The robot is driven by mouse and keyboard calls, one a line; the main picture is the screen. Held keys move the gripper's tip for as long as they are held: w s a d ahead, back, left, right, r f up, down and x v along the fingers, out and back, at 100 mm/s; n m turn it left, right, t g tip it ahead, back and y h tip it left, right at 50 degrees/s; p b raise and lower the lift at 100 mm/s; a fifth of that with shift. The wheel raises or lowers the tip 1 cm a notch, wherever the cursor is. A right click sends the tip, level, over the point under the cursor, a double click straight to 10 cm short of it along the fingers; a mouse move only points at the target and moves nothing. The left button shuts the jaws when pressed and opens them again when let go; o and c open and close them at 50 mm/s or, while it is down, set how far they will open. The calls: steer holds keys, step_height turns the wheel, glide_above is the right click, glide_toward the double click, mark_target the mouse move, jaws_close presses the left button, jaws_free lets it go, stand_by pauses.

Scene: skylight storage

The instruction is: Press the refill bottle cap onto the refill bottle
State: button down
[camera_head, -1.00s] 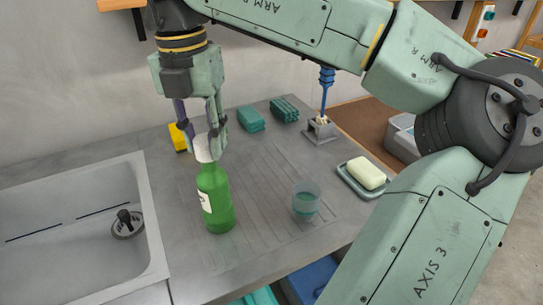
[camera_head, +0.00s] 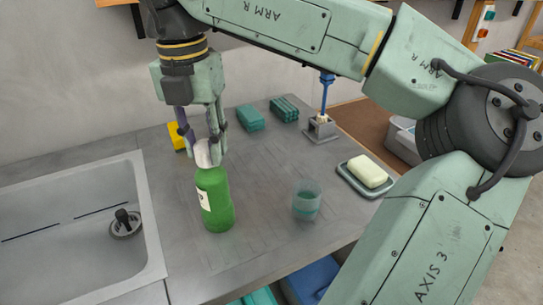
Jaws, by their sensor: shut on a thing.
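The green refill bottle (camera_head: 215,203) stands upright on the grey counter, right of the sink. It has a pale label on its left side. The white refill bottle cap (camera_head: 205,155) is between the fingers of my gripper (camera_head: 203,152), which is shut on it. The cap is right above the bottle's top, and my gripper points down from above. The cap's lower edge meets the bottle's top in this view, but I cannot tell whether it is seated. The bottle's neck is hidden.
A sink (camera_head: 70,225) lies to the left. A clear tumbler (camera_head: 307,200) stands right of the bottle, with a soap bar (camera_head: 367,171) on a dish further right. Behind are a yellow block (camera_head: 176,136), green cloths (camera_head: 251,118) and a blue brush (camera_head: 325,95) in a holder.

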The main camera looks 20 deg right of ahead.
steer(key=shift+f, duration=0.1)
steer(key=c, duration=1.2)
jaws_free()
steer(key=shift+r+p, duration=1.8)
steer(key=shift+r, duration=0.9)
steer(key=shift+w+a+r, duration=0.1)
steer(key=shift+r, duration=1.2)
